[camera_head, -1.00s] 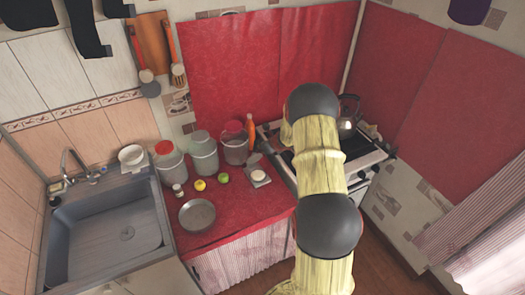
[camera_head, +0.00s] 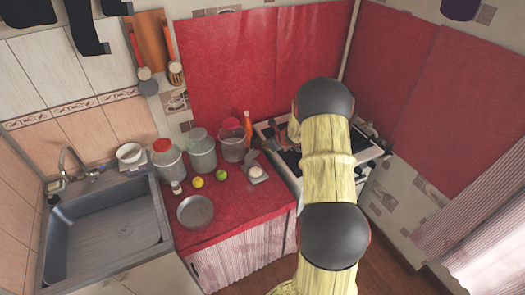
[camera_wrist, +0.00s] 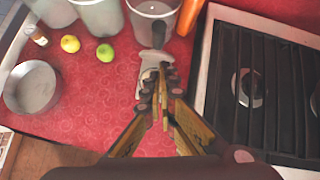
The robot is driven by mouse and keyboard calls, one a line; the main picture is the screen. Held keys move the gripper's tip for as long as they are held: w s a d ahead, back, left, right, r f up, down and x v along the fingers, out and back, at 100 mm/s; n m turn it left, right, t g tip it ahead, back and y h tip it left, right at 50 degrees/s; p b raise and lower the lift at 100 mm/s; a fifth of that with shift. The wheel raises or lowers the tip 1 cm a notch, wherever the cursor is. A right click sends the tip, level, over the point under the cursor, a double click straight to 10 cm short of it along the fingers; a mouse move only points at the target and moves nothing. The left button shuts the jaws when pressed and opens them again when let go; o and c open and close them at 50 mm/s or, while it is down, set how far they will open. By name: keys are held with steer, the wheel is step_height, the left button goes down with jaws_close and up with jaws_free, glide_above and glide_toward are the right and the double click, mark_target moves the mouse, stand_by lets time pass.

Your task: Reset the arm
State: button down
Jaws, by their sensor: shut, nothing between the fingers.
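My gripper (camera_wrist: 162,82) shows in the wrist view, its two fingers shut with nothing between them. It is over the red counter (camera_wrist: 85,125), in front of a small white item (camera_wrist: 146,76) with a dark handle-like piece above it. I cannot tell from this view how high the fingers are.
The stove (camera_wrist: 250,85) lies to the right. The sink (camera_head: 110,235) is at the left.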

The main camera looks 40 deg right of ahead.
steer(key=v, duration=0.3)
steer(key=w+v, duration=0.1)
steer(key=v, duration=0.1)
steer(key=shift+s+r+p, duration=0.25)
steer(key=shift+r+p, duration=0.05)
steer(key=shift+r, duration=0.3)
steer(key=shift+s, duration=0.1)
